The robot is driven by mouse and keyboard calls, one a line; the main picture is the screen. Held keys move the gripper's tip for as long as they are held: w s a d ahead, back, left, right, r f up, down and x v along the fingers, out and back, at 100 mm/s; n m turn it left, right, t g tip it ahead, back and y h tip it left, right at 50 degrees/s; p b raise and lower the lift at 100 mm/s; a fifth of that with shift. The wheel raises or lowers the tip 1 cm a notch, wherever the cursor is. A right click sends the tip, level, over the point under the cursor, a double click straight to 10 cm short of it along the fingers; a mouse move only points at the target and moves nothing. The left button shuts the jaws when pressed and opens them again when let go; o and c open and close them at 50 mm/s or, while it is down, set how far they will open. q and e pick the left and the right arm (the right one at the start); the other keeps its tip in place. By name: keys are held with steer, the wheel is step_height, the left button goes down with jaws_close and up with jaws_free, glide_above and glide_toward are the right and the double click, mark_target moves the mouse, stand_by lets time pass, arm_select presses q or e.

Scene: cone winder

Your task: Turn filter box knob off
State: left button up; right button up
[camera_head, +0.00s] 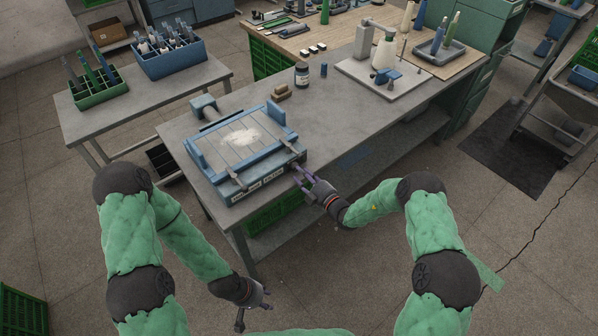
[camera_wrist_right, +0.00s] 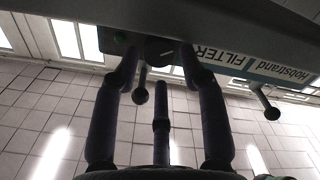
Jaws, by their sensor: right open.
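The blue filter box (camera_head: 235,150) sits at the near left end of the grey workbench, with white powder on its top and a lettered label (camera_head: 258,189) on its front. My right gripper (camera_head: 304,178) is at the box's right front corner. Its open fingers (camera_wrist_right: 160,62) lie on either side of the knob; contact cannot be told. The knob's setting is unclear. My left gripper (camera_head: 256,308) is open and empty, low over the floor.
Ball-ended levers (camera_wrist_right: 268,108) stick out from the box's front near my right gripper. The bench's middle is mostly clear. A side table (camera_head: 150,103) holds bins at left.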

steer(key=v, duration=0.9)
steer(key=shift+s, duration=0.25)
steer(key=shift+d, duration=0.1)
